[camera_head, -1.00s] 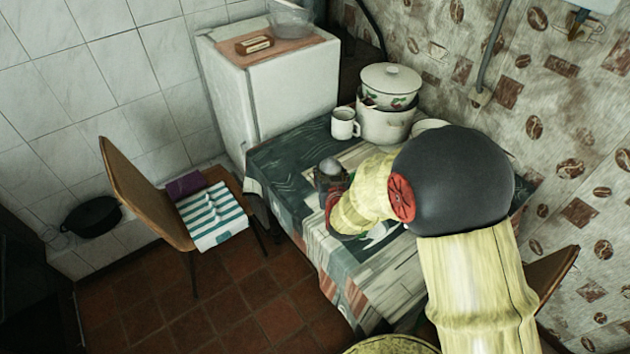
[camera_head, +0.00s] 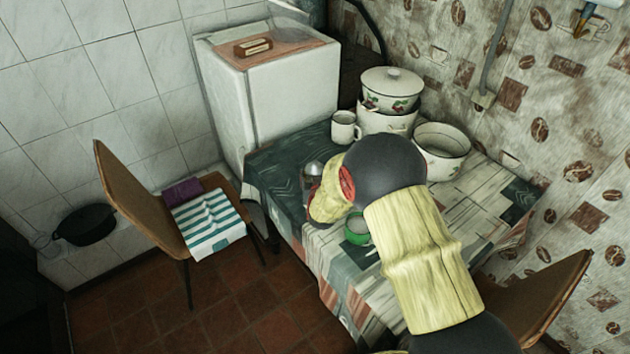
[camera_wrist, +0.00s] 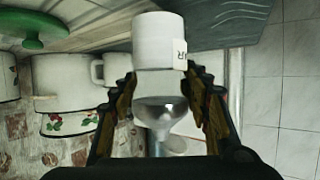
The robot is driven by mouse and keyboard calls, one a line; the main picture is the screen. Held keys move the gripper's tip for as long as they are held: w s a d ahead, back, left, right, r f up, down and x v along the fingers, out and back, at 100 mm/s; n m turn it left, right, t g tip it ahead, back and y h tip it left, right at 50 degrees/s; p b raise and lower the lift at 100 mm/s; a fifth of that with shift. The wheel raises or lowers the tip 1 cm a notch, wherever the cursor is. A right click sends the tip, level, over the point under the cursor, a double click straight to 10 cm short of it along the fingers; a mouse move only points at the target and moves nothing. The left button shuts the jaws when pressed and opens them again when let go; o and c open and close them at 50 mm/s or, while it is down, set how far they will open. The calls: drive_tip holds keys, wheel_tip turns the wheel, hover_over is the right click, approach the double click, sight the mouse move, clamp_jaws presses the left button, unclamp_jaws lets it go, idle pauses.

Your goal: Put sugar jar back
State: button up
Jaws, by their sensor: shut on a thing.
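The sugar jar (camera_wrist: 160,40) is a clear jar with white contents, part of a dark-lettered label and a grey, rounded metal top. In the wrist view it looks inverted, with its white end at the top of the picture. My gripper (camera_wrist: 160,82) is shut on it, with one finger on each side. In the head view the jar (camera_head: 313,171) shows at the table's left side, partly covered by my arm, which hides the fingers. I cannot tell whether its base touches the table.
The patterned table (camera_head: 275,170) bears a white mug (camera_head: 344,128), stacked enamel pots (camera_head: 387,117) and an open white pot (camera_head: 441,148) at the back. A green-rimmed thing (camera_head: 357,231) lies partly under my arm. A white fridge (camera_head: 285,100) stands behind; chairs flank the table. The table's right part is clear.

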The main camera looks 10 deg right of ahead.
drive_tip(key=shift+f, duration=0.7)
drive_tip(key=shift+r, duration=0.1)
drive_tip(key=o, duration=1.1)
drive_tip(key=shift+f+b, duration=0.3)
drive_tip(key=shift+c, duration=0.2)
drive_tip(key=o, duration=0.5)
drive_tip(key=shift+r, duration=0.15)
